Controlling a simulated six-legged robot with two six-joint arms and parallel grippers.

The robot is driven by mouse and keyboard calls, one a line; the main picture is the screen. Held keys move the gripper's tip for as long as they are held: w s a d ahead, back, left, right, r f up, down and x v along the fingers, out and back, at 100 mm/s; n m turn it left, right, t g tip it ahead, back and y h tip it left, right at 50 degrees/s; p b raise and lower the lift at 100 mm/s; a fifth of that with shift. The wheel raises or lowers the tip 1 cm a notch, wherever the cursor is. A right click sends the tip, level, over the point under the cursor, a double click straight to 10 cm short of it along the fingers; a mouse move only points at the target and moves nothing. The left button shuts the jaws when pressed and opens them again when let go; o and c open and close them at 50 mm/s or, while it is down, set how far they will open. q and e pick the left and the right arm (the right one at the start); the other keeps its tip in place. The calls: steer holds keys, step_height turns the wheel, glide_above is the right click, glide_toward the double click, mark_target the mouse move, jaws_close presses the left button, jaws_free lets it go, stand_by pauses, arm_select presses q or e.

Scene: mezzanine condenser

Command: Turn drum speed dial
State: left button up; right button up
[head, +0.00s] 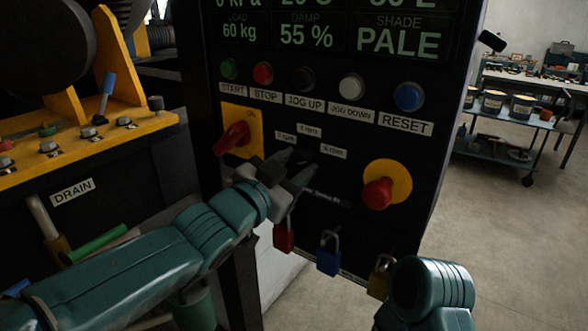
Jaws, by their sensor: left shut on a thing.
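The drum speed dial (303,156) is a small black knob on the black control panel (425,165), with small rpm labels around it. My left gripper (292,167) reaches in from the lower left and is shut on the dial. Its fingers hide part of the knob, and the dial's exact pointing is hard to read. My right arm shows at the lower right, but its gripper is not in view.
A red rotary switch (232,138) on a yellow plate is left of the dial. A red emergency knob (378,193) is to its right. Colored buttons, including blue RESET (408,97), run above. Red (284,237), blue (328,259) and brass (379,281) padlocks hang below.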

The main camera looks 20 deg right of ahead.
arm_select(q)
steer(key=shift+f, duration=0.1)
stand_by(0.3)
steer(key=o, duration=1.1)
steer(key=shift+c, duration=0.2)
steer(key=b+v, duration=0.1)
steer(key=v, duration=1.5)
steer(key=shift+b, duration=0.4)
steer(key=shift+a, duration=0.2)
